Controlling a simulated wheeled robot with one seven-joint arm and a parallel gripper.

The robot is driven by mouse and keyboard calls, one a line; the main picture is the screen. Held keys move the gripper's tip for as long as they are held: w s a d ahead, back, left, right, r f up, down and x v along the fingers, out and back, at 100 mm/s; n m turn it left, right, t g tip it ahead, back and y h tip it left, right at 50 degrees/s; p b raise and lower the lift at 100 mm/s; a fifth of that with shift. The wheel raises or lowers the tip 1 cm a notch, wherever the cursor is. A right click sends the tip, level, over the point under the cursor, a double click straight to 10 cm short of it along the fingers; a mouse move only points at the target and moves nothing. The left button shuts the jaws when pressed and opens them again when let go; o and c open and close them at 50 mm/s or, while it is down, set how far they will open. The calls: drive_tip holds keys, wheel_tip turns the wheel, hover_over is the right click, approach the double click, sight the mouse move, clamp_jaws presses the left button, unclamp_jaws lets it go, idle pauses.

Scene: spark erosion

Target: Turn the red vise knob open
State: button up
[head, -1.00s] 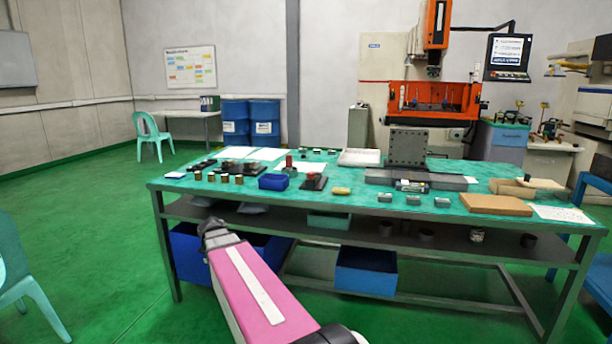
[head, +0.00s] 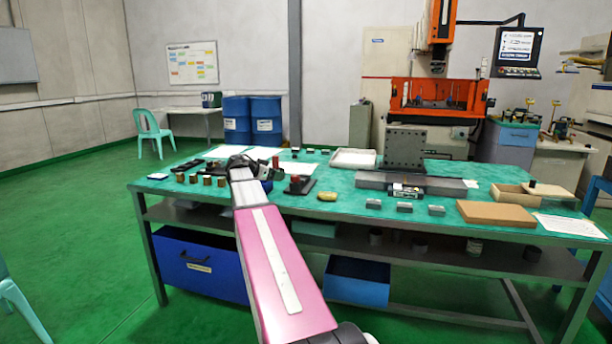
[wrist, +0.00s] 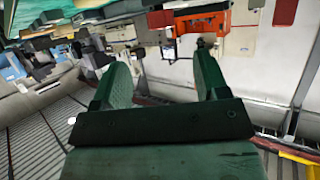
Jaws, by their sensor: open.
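A small dark red upright piece (head: 275,162) stands near the middle back of the table, partly behind my gripper. A second reddish piece (head: 295,182) sits on a black base a little nearer and to the right. Both are too small to tell which is the vise knob. My gripper (head: 262,166) is over the table's left half, close to the first piece in the picture; contact cannot be told. In the wrist view its two green fingers (wrist: 160,78) stand wide apart with nothing between them. No knob can be made out there.
The green-topped table (head: 345,208) holds several small blocks, a yellow piece (head: 327,196), a grey upright plate (head: 404,149), a white tray (head: 353,158) and a brown box (head: 495,213). A blue drawer (head: 200,265) hangs below the left side.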

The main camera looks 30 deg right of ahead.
sight(294, 176)
drive_tip(key=x, duration=0.7)
drive_tip(key=r+x, duration=0.1)
drive_tip(key=x, duration=0.3)
drive_tip(key=shift+d+f, duration=0.15)
drive_tip(key=shift+d, duration=0.35)
drive_tip(key=c, duration=0.9)
